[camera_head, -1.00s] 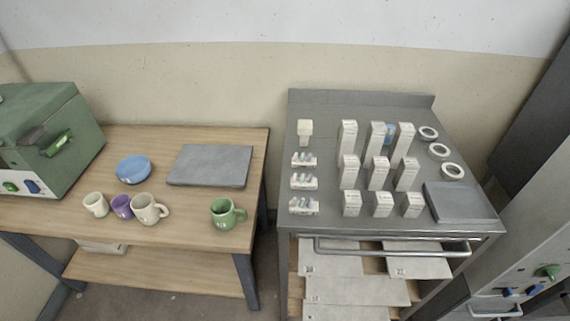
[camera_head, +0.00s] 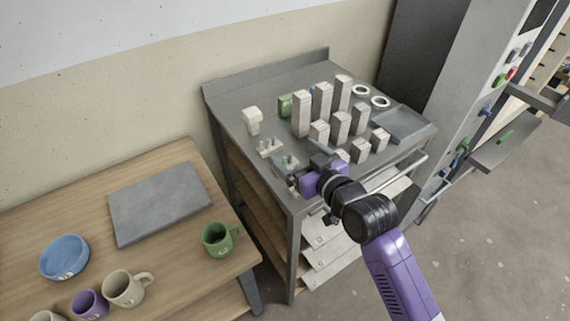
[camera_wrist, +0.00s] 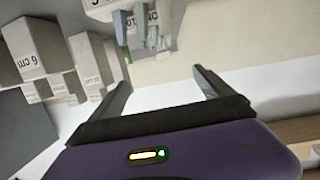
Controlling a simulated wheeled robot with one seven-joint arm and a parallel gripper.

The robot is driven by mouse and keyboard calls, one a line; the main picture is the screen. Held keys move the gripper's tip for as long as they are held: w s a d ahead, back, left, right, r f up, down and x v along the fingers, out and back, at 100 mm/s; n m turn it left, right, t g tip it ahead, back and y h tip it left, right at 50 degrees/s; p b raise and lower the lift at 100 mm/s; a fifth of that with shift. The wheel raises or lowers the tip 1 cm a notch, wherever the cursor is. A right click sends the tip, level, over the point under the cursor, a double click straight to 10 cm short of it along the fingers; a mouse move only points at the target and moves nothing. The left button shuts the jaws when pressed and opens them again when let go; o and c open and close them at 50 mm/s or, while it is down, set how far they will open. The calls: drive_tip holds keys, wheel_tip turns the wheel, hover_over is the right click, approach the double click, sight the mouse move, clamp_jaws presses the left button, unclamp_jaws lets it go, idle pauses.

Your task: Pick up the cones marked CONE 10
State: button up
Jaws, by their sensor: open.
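Small cone packs stand on the left part of the grey metal table. One pale pack (camera_head: 268,147) shows clearly behind my gripper in the head view, and another is partly covered by the gripper. My gripper (camera_head: 298,176) is over the table's front left area. In the wrist view my gripper (camera_wrist: 163,78) is open, with nothing between its dark fingers. Grey cones stand in front of that label.
Pale posts (camera_head: 301,113) in several heights stand right of the packs; one block (camera_wrist: 30,55) reads 6 cm. A green item (camera_head: 285,104) stands behind. White rings (camera_head: 380,102) and a grey slab (camera_head: 404,124) lie farther right. A wooden table (camera_head: 178,262) with mugs is at left.

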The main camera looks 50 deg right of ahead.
sight(284, 156)
drive_tip(key=f, duration=0.1)
drive_tip(key=f+g, duration=0.1)
drive_tip(key=w+f+y, duration=0.1)
drive_tip(key=shift+w+d+f+g, duration=0.1)
drive_tip(key=shift+d+g, duration=0.15)
drive_tip(key=shift+g, duration=0.05)
drive_tip(key=shift+w+f, duration=0.25)
drive_tip(key=shift+f+p+x, duration=0.15)
drive_tip(key=shift+p+x, duration=0.25)
drive_tip(key=shift+x, duration=1.35)
drive_tip(key=shift+f+p+x, duration=0.15)
drive_tip(key=shift+p+x, duration=0.25)
drive_tip(key=shift+x, duration=1.35)
drive_tip(key=shift+s, duration=0.2)
drive_tip(key=shift+c, duration=0.4)
drive_tip(key=c, duration=1.4)
